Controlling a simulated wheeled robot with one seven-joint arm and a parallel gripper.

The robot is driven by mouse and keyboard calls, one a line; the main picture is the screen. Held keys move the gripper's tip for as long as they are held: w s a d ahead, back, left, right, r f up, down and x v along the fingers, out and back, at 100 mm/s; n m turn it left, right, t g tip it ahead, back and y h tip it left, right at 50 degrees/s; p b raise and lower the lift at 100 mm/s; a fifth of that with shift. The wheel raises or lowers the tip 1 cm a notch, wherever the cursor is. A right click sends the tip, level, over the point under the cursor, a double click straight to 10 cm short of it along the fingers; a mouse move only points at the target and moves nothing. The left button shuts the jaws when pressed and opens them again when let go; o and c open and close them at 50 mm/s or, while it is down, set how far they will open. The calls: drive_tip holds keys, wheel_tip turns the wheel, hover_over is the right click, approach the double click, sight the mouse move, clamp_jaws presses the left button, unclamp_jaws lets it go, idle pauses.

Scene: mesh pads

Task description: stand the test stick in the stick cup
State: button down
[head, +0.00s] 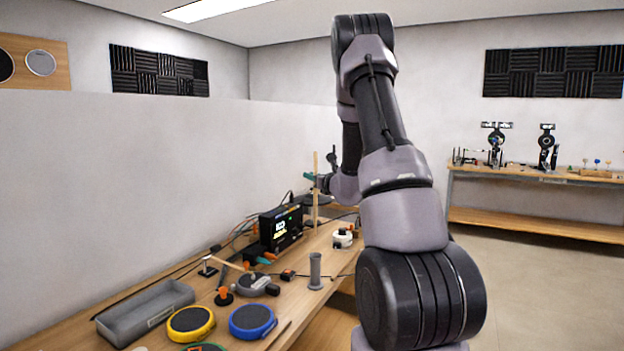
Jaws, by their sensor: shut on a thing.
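My gripper (315,180) is at the far end of my arm, above the back of the bench. It is shut on a thin tan test stick (315,208), which it holds upright. The stick's lower end shows near the right side of the black display box. A grey upright cylinder (315,272), which looks like the stick cup, stands on the bench. In the picture the stick is above the cup, with a gap between; their difference in depth is hard to tell. The gripper's fingers are small and partly hidden.
A black display box (281,228) with cables stands behind the cup. A white round pot (342,238) is to its right. Yellow (190,323) and blue (252,320) pads, a grey tray (146,311) and a dark round device (252,285) crowd the bench's left and front.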

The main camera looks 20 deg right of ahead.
drive_tip(key=shift+f, duration=0.1)
drive_tip(key=shift+f, duration=7.9)
drive_tip(key=c, duration=0.8)
unclamp_jaws()
approach(315, 222)
drive_tip(key=shift+w+d, duration=0.1)
drive_tip(key=shift+w, duration=1)
